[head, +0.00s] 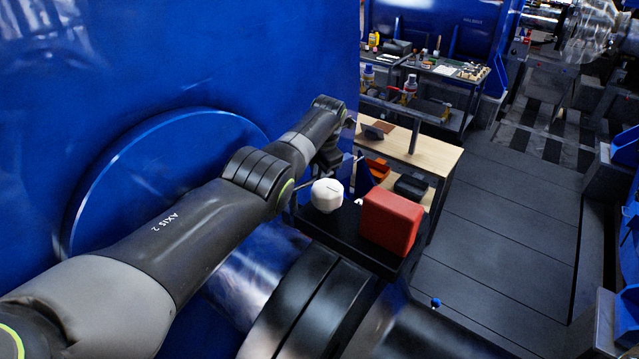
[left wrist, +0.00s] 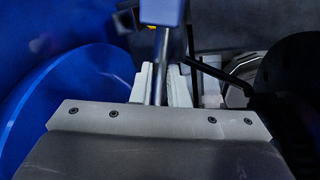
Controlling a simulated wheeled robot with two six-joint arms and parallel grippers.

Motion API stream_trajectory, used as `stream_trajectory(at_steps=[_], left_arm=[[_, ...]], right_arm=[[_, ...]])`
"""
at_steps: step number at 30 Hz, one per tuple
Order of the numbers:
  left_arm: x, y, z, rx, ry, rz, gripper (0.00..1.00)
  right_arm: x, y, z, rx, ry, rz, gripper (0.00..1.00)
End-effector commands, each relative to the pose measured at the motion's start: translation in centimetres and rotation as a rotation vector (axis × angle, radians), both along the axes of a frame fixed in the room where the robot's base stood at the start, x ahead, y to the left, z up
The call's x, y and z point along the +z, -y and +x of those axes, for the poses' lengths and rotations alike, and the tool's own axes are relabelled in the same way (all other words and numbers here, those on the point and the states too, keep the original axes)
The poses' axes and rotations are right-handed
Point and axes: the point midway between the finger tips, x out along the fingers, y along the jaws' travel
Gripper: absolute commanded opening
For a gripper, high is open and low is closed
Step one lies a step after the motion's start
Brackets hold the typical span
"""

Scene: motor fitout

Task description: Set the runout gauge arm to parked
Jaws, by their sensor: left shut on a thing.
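My left gripper (left wrist: 166,84) is shut on a slim metal rod, which I take to be the runout gauge arm (left wrist: 161,60). The rod runs up between the two pale fingers to a blue-grey block (left wrist: 161,12) at the top of the left wrist view. In the head view my left arm reaches along the big blue housing, and its dark gripper end is beyond the wrist; the fingertips and the held part are hidden or too small there. I cannot tell from these frames which setting the arm stands at. My right gripper is not in view.
A white faceted knob (head: 327,194) and a red box (head: 390,221) sit on a dark platform close to my arm. The blue housing (head: 200,50) is close on the left. A wooden-topped bench (head: 430,160) stands behind. Grey floor (head: 510,230) is clear at right.

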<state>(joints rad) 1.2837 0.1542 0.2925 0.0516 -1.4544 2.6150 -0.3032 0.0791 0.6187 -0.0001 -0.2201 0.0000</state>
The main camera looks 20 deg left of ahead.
Motion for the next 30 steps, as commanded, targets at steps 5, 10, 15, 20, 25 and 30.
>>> stream_trajectory(at_steps=[5,10,15,20,25,30], left_arm=[[-0.2,-0.1,0.2,0.069,0.003,-0.001,0.00],[0.0,-0.1,0.2,0.111,0.003,-0.001,0.00],[0.1,-0.1,0.1,0.131,0.003,-0.001,0.00],[0.1,-0.1,0.1,0.137,0.004,0.000,0.00],[0.2,-0.2,0.1,0.138,0.003,0.000,0.00],[0.2,-0.2,0.1,0.137,0.003,0.001,0.22]], right_arm=[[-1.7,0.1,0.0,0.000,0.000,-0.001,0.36],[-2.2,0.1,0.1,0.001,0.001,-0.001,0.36],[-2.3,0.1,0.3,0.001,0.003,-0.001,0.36],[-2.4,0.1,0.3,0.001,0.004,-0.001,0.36],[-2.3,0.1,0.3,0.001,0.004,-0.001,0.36],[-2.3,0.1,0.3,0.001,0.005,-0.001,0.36]])
